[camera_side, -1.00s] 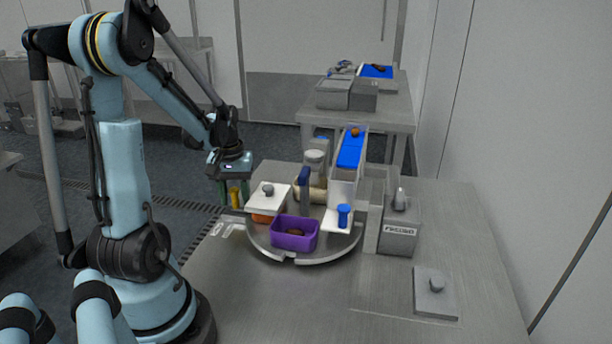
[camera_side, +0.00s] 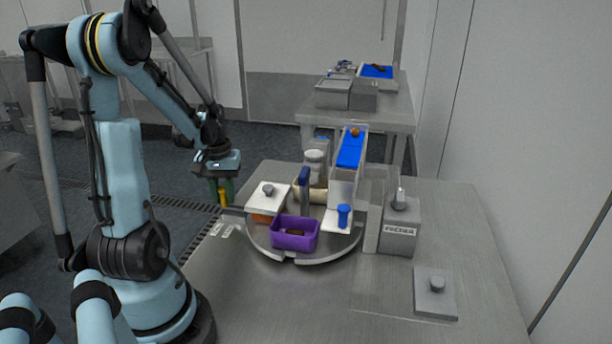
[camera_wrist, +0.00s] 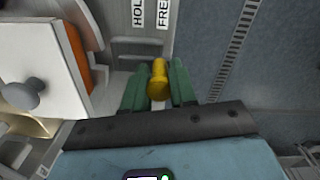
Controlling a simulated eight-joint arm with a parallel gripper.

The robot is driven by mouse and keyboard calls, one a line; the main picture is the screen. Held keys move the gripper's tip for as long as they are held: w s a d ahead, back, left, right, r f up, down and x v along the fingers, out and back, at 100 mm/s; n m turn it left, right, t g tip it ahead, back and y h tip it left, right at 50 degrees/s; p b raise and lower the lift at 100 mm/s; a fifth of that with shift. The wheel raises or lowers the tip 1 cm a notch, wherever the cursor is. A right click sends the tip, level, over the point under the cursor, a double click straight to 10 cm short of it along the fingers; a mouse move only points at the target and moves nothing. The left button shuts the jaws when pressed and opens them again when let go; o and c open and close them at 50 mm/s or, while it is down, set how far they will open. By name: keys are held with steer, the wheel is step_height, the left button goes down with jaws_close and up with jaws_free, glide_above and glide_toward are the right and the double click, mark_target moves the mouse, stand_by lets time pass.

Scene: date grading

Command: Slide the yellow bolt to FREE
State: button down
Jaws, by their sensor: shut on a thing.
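The yellow bolt (camera_wrist: 158,80) stands between the two green fingers of my gripper (camera_wrist: 157,90) in the wrist view. My gripper is shut on it. Labels reading HOLD, partly cut off, and FREE (camera_wrist: 163,14) lie just beyond the bolt, and the bolt is in line with the FREE label. In the side view my gripper (camera_side: 222,190) hangs at the left edge of the steel table, with the yellow bolt (camera_side: 223,197) showing between the fingers. The bolt's lower end and its slot are hard to make out.
A round turntable (camera_side: 290,258) carries a purple bin (camera_side: 295,236) and an orange bin under a white knobbed lid (camera_side: 266,196). A blue chute (camera_side: 350,152) and a grey FEEDER box (camera_side: 400,235) stand to the right. The table's front is mostly clear, with a knobbed plate (camera_side: 435,303) at right.

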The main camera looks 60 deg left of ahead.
mark_target(221, 187)
steer(key=shift+s+a, duration=0.2)
steer(key=shift+a, duration=0.05)
steer(key=c, duration=1)
jaws_free()
steer(key=shift+c, duration=0.2)
steer(key=shift+d+r, duration=0.1)
step_height(221, 187, up, 12)
steer(key=w+d+m+t, duration=0.2)
steer(key=w+d+m, duration=0.1)
steer(key=d, duration=0.6)
steer(key=w+d+f+m+t, duration=0.1)
steer(key=w+d+m+t, duration=0.1)
steer(key=d+m, duration=0.3)
steer(key=w+d+f+m+t, duration=0.1)
steer(key=w+d+m+t, duration=0.2)
steer(key=d, duration=1)
steer(key=shift+w+d+f+m, duration=0.15)
steer(key=shift+w+d+m, duration=0.3)
steer(key=shift+w, duration=0.2)
